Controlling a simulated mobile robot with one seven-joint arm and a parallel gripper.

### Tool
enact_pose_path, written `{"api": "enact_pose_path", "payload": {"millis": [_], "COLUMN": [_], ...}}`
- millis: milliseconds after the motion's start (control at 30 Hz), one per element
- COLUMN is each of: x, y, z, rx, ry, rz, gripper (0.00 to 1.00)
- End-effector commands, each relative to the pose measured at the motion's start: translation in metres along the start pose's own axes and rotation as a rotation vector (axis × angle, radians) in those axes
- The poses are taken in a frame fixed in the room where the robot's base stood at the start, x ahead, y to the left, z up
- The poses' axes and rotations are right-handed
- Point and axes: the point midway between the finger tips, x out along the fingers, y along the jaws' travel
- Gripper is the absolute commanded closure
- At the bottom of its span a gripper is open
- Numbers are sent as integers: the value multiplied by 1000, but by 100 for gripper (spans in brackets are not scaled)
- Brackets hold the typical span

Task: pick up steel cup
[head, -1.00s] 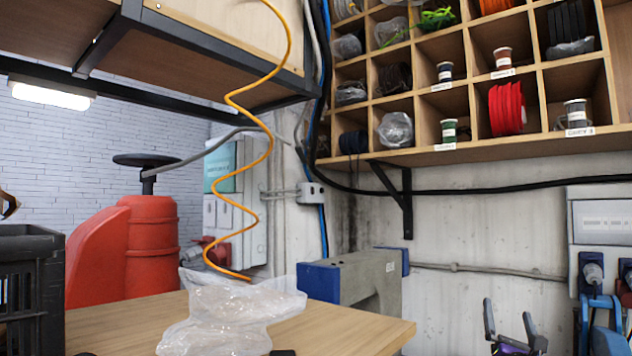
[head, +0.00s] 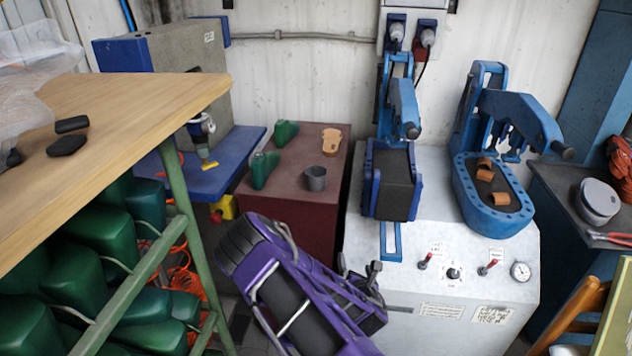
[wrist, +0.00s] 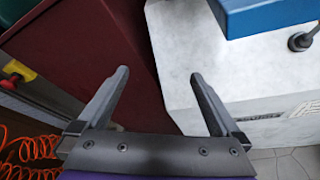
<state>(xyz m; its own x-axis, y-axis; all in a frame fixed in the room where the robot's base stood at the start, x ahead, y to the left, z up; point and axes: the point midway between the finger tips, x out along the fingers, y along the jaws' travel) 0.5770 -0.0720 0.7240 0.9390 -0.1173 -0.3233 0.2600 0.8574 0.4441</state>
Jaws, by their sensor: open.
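The steel cup (head: 315,178) is a small grey cup. It stands upright near the right front of a dark red cabinet top (head: 290,195), in the head view. My gripper (head: 360,270) is below and to the right of the cup, apart from it, in front of the gap between the cabinet and a white machine. In the wrist view my gripper (wrist: 160,74) is open, with nothing between its fingers. The cup does not show in the wrist view.
The white machine (head: 450,250) with blue presses stands close on the right. A wooden table (head: 130,105) is at left, and orange hose (wrist: 30,150) lies below.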

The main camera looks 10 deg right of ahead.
Motion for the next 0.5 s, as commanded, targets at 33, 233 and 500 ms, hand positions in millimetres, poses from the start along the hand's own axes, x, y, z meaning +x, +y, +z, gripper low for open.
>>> {"api": "enact_pose_path", "payload": {"millis": [33, 233, 500], "x": [-6, -33, -38], "y": [-23, -51, 13], "z": [-23, -111, -148], "rx": [127, 661, 1414], "ry": [40, 171, 245], "rz": [-49, -180, -210], "gripper": [0, 0, 0]}}
